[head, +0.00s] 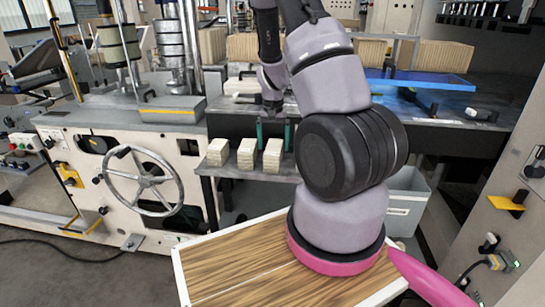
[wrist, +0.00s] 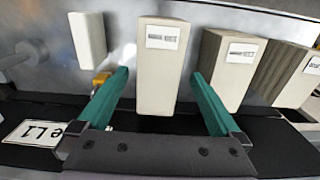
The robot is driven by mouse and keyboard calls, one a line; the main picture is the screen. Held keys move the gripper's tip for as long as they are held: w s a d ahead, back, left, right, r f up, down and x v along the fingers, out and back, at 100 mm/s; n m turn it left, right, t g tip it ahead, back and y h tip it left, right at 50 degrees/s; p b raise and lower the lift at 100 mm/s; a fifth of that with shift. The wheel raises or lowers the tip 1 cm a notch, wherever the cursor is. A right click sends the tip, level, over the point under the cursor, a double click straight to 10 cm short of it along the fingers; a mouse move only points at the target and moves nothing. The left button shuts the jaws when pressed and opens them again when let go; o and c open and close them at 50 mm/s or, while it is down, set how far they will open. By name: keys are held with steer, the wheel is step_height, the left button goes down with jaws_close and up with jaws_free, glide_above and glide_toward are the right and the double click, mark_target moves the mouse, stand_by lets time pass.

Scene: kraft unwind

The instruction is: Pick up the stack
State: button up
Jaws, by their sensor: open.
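Three pale stacks stand in a row on a grey shelf (head: 255,173) in the head view: a left stack (head: 218,152), a middle stack (head: 246,154) and a right stack (head: 272,155). My gripper (head: 273,134) is open, its teal fingers at the right stack's upper end. In the wrist view, a labelled stack (wrist: 162,70) lies between the open fingers of my gripper (wrist: 160,76), with a gap on each side. Two more labelled stacks, a nearer one (wrist: 230,68) and a farther one (wrist: 290,75), stand to its right. How deep the fingers reach is unclear.
A blue tray (head: 420,79) lies on the bench above. A grey bin (head: 408,195) stands at right below. A thin white piece (wrist: 87,40) is left of the fingers in the wrist view.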

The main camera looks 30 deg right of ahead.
step_height(320, 180, down, 5)
steer(key=shift+f, duration=0.1)
steer(key=shift+c, duration=0.3)
steer(key=c, duration=1.5)
